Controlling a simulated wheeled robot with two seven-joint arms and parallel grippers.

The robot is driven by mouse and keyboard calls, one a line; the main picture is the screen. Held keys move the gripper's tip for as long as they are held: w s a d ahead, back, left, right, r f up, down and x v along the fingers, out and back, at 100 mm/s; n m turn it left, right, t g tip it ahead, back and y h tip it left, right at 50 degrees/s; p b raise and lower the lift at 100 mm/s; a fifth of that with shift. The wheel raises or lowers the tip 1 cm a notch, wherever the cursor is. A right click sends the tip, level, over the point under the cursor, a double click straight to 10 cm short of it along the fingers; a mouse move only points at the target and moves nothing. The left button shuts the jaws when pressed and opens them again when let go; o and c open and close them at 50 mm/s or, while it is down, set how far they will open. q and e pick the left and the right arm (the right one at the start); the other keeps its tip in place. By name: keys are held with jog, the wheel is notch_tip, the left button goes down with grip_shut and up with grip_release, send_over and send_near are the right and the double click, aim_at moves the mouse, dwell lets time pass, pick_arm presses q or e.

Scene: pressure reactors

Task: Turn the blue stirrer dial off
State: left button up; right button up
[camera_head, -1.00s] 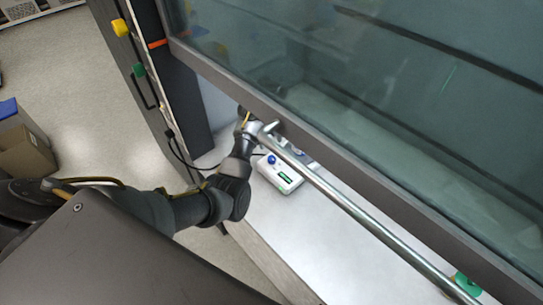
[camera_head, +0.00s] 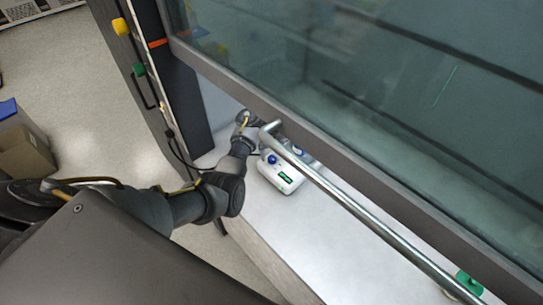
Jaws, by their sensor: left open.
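The blue stirrer dial (camera_head: 272,159) is on the front of a small white stirrer unit (camera_head: 268,172) with a green display, standing on the white worktop inside the fume hood. A second blue spot (camera_head: 297,150) shows on the unit, partly behind the metal handle bar. My left gripper (camera_head: 248,119) is just beyond the upper left of the unit, under the sash edge, apart from the dial in the picture. It is open, though its fingers are small and partly hidden. My right gripper is not in view.
The sash frame (camera_head: 350,168) and its metal handle bar (camera_head: 355,207) cross above the worktop (camera_head: 330,245) close to my left arm. A green knob (camera_head: 468,283) is at lower right. Yellow (camera_head: 120,27) and green (camera_head: 139,70) valve knobs are on the left post. The worktop right of the unit is clear.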

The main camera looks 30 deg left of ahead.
aim_at(272, 160)
pick_arm(q)
jog(key=shift+f, duration=1.2)
jog(key=shift+c, duration=0.4)
jog(key=c, duration=0.9)
